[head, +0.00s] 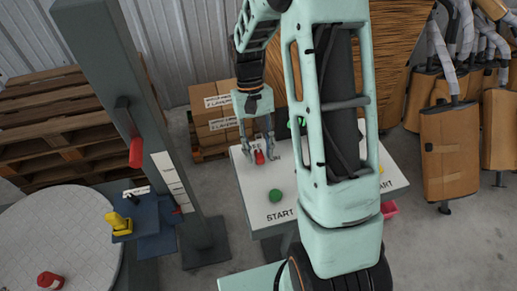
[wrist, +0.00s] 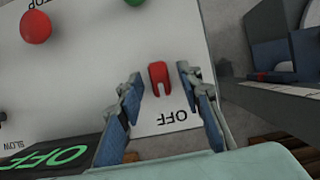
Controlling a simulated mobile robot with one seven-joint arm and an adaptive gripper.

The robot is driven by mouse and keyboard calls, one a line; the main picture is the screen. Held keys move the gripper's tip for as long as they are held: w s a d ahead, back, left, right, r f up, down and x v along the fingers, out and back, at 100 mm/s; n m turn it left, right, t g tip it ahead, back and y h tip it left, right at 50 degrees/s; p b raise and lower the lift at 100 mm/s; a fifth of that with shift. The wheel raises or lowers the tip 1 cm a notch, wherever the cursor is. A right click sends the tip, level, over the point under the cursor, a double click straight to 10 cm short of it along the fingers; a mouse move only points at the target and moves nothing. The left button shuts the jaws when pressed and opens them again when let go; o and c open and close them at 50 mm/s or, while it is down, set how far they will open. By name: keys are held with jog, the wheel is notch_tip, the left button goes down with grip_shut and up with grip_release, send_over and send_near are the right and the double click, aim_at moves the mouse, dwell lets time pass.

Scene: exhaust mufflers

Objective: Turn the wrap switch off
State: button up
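The red wrap switch (wrist: 160,77) is a small red lever on a white control panel (wrist: 90,60), just above a printed OFF label (wrist: 172,117) in the wrist view. Which way it is set I cannot tell for sure. In the head view the switch (head: 259,157) shows small at the panel's far end. My gripper (head: 261,153) is over that end, pointing down. In the wrist view its two blue-padded fingers (wrist: 159,80) are apart, one on each side of the switch, with a gap on both sides. It holds nothing.
A green START button (head: 276,196) is on the panel nearer the camera. A red STOP button (wrist: 36,26) shows in the wrist view. Boxes (head: 215,115) are behind.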

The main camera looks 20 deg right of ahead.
jog(key=v, duration=1.2)
